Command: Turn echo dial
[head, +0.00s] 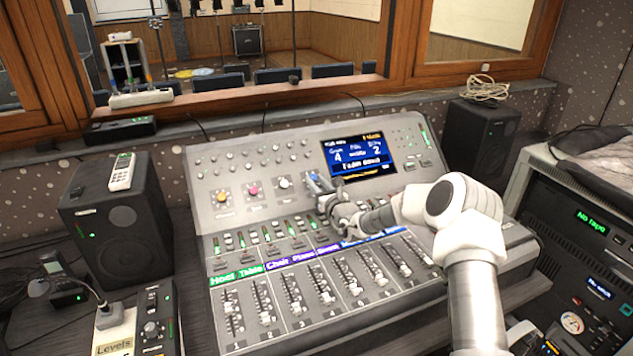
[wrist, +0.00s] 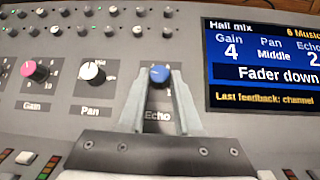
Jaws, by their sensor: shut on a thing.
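The echo dial (wrist: 159,75) is a blue knob above the label "Echo" in the wrist view. My gripper (wrist: 160,88) has its two grey fingers on either side of this knob, shut on it. In the head view my gripper (head: 314,183) reaches the console's upper panel just left of the screen, and it hides most of the dial there. The screen (wrist: 262,55) reads Gain 4, Pan Middle, Echo 2 and "Fader down".
The white pan knob (wrist: 93,73) and pink gain knob (wrist: 36,70) sit left of the echo dial. Small knobs line the panel above. Faders (head: 295,300) fill the console's lower part. Speakers (head: 120,225) stand at both sides.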

